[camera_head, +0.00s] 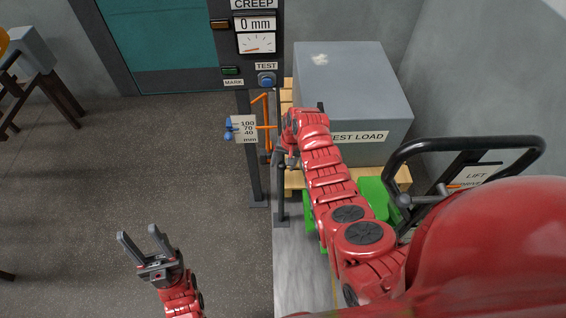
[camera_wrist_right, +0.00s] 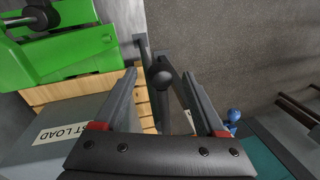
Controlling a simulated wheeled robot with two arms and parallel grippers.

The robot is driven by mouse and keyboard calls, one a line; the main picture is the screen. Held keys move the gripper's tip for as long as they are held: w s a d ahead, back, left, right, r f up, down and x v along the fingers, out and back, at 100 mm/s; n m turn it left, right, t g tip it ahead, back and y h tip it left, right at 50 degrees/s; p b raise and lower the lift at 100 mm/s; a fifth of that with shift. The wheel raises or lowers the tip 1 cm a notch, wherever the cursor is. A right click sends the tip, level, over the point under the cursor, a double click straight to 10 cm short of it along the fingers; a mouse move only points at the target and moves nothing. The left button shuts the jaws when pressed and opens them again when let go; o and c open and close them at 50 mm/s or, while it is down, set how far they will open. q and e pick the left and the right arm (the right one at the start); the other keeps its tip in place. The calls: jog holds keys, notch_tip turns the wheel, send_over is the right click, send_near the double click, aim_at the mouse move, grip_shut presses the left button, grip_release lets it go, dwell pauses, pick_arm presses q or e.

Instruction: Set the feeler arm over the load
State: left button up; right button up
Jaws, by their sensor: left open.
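The test load (camera_head: 340,75) is a large grey block on a wooden pallet (camera_head: 293,179); its labelled side also shows in the wrist view (camera_wrist_right: 35,150). An orange rod (camera_head: 264,127), which may belong to the feeler arm, runs from the scale plate (camera_head: 243,129) towards the load's left side. My right gripper (camera_head: 289,155) is beside the load's front left corner, its fingers mostly hidden in the head view. In the wrist view its fingers (camera_wrist_right: 159,75) are apart, with a dark ball knob (camera_wrist_right: 163,81) between them; contact is unclear. My left gripper (camera_head: 140,233) is open and empty over the floor.
A dark post (camera_head: 280,195) stands close to my right gripper. Green lift parts (camera_head: 373,190) and a black handle (camera_head: 465,143) are at right.

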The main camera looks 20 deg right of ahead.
grip_shut()
dwell(1.2)
